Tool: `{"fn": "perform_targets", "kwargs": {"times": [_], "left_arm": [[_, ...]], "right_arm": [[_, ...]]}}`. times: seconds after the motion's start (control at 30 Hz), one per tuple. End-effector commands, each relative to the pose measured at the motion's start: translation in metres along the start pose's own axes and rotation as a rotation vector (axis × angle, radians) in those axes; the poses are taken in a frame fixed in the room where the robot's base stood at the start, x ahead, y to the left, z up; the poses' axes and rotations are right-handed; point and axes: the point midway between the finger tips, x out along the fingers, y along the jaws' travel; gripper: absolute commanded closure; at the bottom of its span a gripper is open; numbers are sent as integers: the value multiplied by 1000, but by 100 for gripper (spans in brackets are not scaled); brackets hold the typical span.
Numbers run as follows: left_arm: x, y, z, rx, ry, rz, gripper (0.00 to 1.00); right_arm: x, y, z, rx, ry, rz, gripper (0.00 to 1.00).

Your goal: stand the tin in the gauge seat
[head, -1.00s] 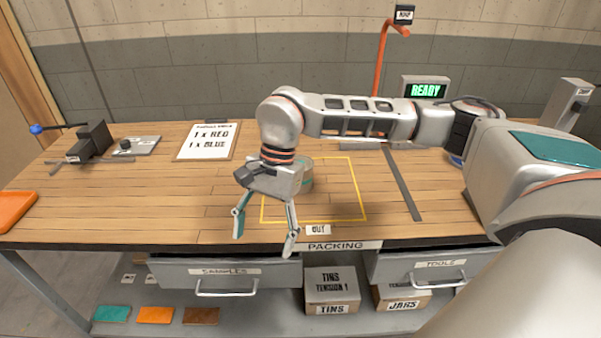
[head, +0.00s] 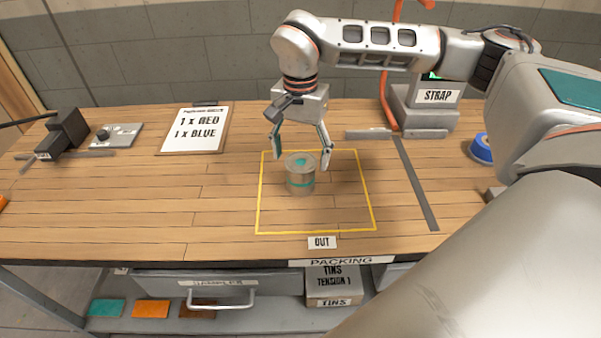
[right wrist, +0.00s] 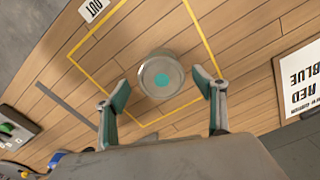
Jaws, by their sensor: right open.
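The tin (head: 300,178) is a grey can with a teal band and a teal spot on its lid. It stands upright inside the yellow outlined square (head: 372,205) on the bench. My right gripper (head: 302,154) is open and points down, just above and behind the tin. In the right wrist view the tin (right wrist: 160,72) shows just beyond the open fingertips, with no contact that I can make out. A black block-shaped device (head: 65,132) stands at the bench's left; I cannot tell whether it holds the gauge seat. My left gripper is out of view.
A clipboard (head: 195,131) lies left of the square, and a grey plate with a knob (head: 115,136) lies beyond it. A strap machine (head: 430,108) stands at the back right, near a blue roll (head: 481,147).

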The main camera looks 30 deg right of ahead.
Motion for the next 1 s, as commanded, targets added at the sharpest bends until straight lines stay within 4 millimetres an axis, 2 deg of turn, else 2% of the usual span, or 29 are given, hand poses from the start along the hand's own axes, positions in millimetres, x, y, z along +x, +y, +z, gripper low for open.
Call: {"fn": "perform_targets", "kwargs": {"times": [0.13, 0.4, 0.7, 0.77, 0.93, 1.0], "left_arm": [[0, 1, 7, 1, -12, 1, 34], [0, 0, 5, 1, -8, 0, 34], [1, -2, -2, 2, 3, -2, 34], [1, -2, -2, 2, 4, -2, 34], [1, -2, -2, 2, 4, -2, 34], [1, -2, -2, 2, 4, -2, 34]], "right_arm": [[16, 0, -1, 2, -2, 2, 30], [51, -1, -4, 0, -1, -1, 30], [56, -2, -5, 0, 0, -2, 30], [56, -2, -5, 0, 0, -2, 43], [56, -2, -5, 0, 0, -2, 87], [56, -2, -5, 0, 0, -2, 91]]}}
